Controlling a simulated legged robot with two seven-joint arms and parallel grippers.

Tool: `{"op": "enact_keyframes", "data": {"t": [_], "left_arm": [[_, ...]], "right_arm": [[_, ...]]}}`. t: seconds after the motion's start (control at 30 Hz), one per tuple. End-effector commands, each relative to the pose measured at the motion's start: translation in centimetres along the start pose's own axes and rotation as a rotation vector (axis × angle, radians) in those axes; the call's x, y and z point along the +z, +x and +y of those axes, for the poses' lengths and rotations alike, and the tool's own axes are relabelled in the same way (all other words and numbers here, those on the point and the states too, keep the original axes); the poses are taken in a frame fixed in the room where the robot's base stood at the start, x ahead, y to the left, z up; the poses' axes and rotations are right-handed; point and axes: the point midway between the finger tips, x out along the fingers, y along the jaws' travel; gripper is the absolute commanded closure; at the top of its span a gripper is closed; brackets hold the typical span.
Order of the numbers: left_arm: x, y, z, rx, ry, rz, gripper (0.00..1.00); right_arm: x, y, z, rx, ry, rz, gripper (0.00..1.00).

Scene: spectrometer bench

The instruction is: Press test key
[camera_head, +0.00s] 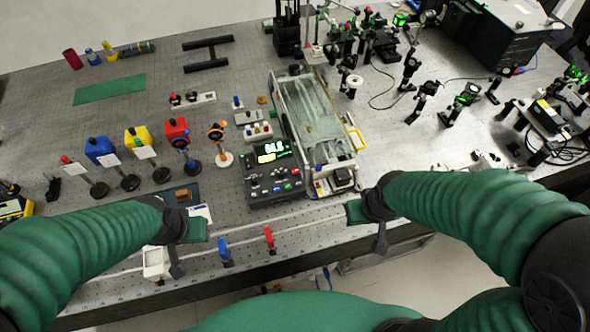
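A black instrument (272,172) with a lit green and yellow display stands in the middle of the bench. Its front panel carries several small keys, some red, blue and white. The key labels are too small to read, so I cannot tell which is the test key. My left gripper (188,246) is over the front rail, left of and nearer than the panel. My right gripper (368,226) is by the front edge, right of the panel. Both grippers are apart from the keys, and nothing shows held in them. Whether their fingers are open or shut is unclear.
A clear-lidded tray unit (312,115) stands directly right of the instrument. A white rail (300,226) with blue (224,252) and red (269,238) holders runs along the front. Coloured boxes on stands (137,137) are at left. Optics (408,70) fill the back right.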

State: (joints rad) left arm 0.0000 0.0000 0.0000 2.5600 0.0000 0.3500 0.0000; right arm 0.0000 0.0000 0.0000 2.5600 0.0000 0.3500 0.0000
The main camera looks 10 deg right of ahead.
Motion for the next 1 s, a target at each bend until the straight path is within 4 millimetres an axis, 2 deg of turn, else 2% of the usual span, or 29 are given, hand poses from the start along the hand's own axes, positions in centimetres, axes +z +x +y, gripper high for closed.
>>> {"op": "enact_keyframes", "data": {"t": [0.13, 0.37, 1.0], "left_arm": [[0.0, 0.0, 0.0, 0.0, 0.0, 0.0, 0.64], [0.0, 0.0, 0.0, 0.0, 0.0, 0.0, 0.64], [0.0, 0.0, 0.0, 0.0, 0.0, 0.0, 0.64]], "right_arm": [[0.0, 0.0, 0.0, 0.0, 0.0, 0.0, 0.72], [0.0, 0.0, 0.0, 0.0, 0.0, 0.0, 1.0], [0.0, 0.0, 0.0, 0.0, 0.0, 0.0, 1.0]]}}
